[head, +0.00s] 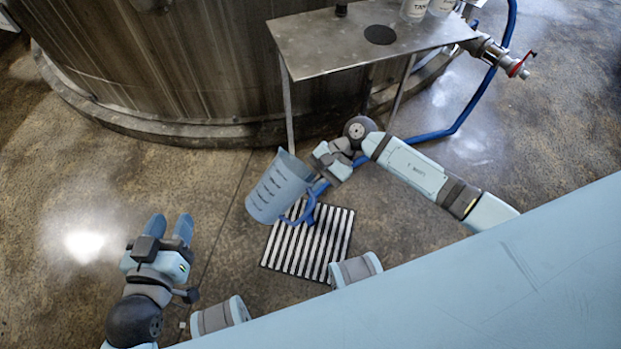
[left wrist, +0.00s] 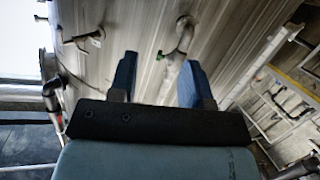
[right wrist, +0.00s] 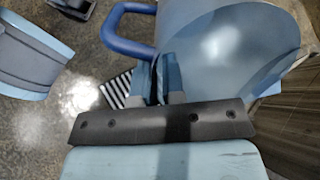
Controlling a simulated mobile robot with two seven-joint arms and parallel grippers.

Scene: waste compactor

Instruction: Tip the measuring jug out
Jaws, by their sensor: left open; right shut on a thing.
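The measuring jug (head: 277,188) is light blue with dark marks on its side and a darker blue handle (head: 300,214). In the head view it is held tilted in the air above a striped floor grate (head: 308,243). My right gripper (head: 318,183) is shut on the jug. The right wrist view shows the jug's smooth inner wall (right wrist: 225,45) and the handle (right wrist: 118,28) by the fingers (right wrist: 158,80); no contents are visible in it. My left gripper (head: 170,228) is open and empty, left of the jug; its spread fingers also show in the left wrist view (left wrist: 158,80).
A steel table (head: 350,40) with bottles (head: 414,10) on it stands behind the jug, before a large round tank (head: 170,60). A blue hose (head: 470,105) runs from a red-handled valve (head: 518,68) along the floor. The floor on the left is clear.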

